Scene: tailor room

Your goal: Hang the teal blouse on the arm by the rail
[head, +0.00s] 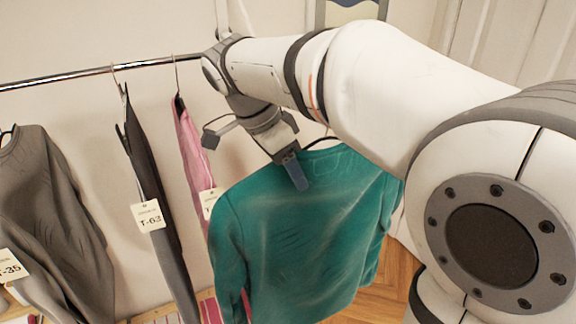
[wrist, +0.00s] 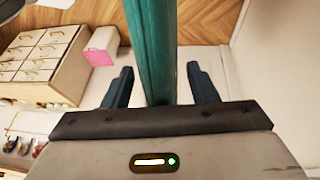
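The teal blouse (head: 300,235) hangs on a hanger (head: 322,141) to the right of the rail (head: 90,72). The hanger's upper end and what bears it are hidden behind my arm, and I cannot make out the arm by the rail. My gripper (head: 296,172) is at the near shoulder of the blouse. In the wrist view, the blouse (wrist: 151,45) shows edge-on between the two fingers of my gripper (wrist: 161,85), which stand apart with gaps on both sides.
A pink garment (head: 192,145), a dark tagged garment (head: 148,165) and a grey garment (head: 45,190) hang from the rail on the left. A drawer cabinet (wrist: 48,62) stands at the left in the wrist view. Wooden floor (head: 375,290) shows beyond the blouse.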

